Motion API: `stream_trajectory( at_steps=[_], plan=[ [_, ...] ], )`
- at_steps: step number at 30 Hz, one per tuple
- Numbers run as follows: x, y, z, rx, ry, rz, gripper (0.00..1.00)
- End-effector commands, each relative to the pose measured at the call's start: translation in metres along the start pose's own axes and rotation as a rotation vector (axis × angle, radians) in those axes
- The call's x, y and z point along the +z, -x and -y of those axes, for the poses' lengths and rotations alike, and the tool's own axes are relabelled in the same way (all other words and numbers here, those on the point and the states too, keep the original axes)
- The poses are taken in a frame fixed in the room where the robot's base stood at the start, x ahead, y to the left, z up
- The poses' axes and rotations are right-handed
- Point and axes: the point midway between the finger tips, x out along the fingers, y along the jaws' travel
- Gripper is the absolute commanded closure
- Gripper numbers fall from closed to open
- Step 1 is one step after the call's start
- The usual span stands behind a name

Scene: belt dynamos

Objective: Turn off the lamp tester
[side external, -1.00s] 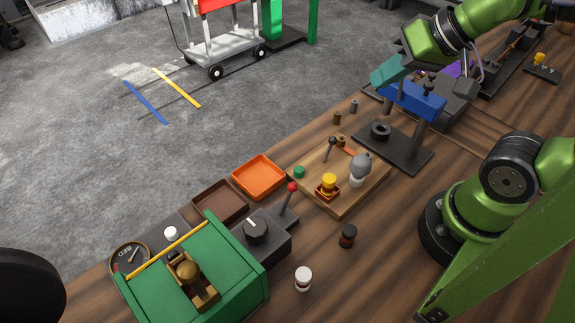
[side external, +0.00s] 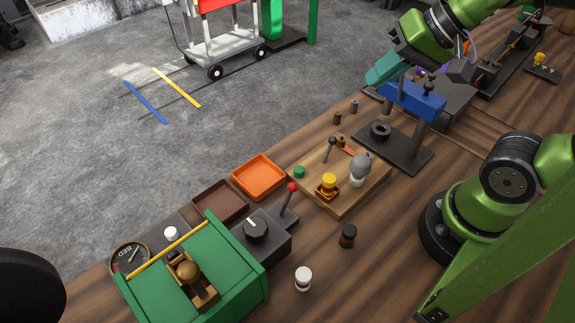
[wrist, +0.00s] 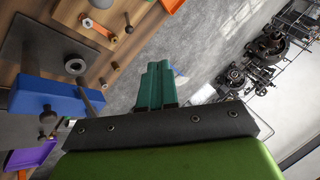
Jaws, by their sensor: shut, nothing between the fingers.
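A wooden board (side external: 345,204) carries a grey bulb-shaped part (side external: 361,164), a yellow knob on a red base (side external: 328,184), a green button (side external: 299,172) and a small dark lever (side external: 329,150). It looks like the lamp tester; I cannot tell whether anything is lit. Part of this board shows at the upper left of the wrist view. My gripper (side external: 378,76) has teal fingers, shut and empty, above and right of the board, beside the blue press head. The fingers (wrist: 155,82) point away from the camera in the wrist view.
The blue-headed stand (side external: 412,101) is close to my fingers, right of the board. An orange tray (side external: 259,177), a brown tray (side external: 219,203), a grey box with a red-tipped lever (side external: 263,237) and a green machine (side external: 240,282) lie to the left. Small jars stand in front.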

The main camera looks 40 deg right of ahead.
Motion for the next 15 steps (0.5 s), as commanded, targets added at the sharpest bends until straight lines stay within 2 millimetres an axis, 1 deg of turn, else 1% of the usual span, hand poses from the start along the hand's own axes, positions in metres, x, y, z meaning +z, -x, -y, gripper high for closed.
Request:
stream_trajectory(
  at_steps=[2, 5, 6, 8, 9, 11, 12, 14, 15],
  plan=[
    [-0.005, -0.003, 0.009, -0.048, -0.206, 0.105, 1.0],
    [-0.019, -0.005, 0.024, -0.113, -0.546, 0.267, 1.0],
    [-0.028, -0.006, 0.031, -0.138, -0.686, 0.334, 1.0],
    [-0.043, -0.007, 0.041, -0.169, -0.892, 0.427, 1.0],
    [-0.055, -0.007, 0.047, -0.188, -1.024, 0.486, 1.0],
    [-0.076, -0.008, 0.055, -0.217, -1.213, 0.569, 1.0],
    [-0.09, -0.009, 0.059, -0.235, -1.334, 0.622, 1.0],
    [-0.112, -0.011, 0.064, -0.255, -1.502, 0.693, 1.0],
    [-0.121, -0.017, 0.062, -0.232, -1.61, 0.732, 1.0]
  ],
)
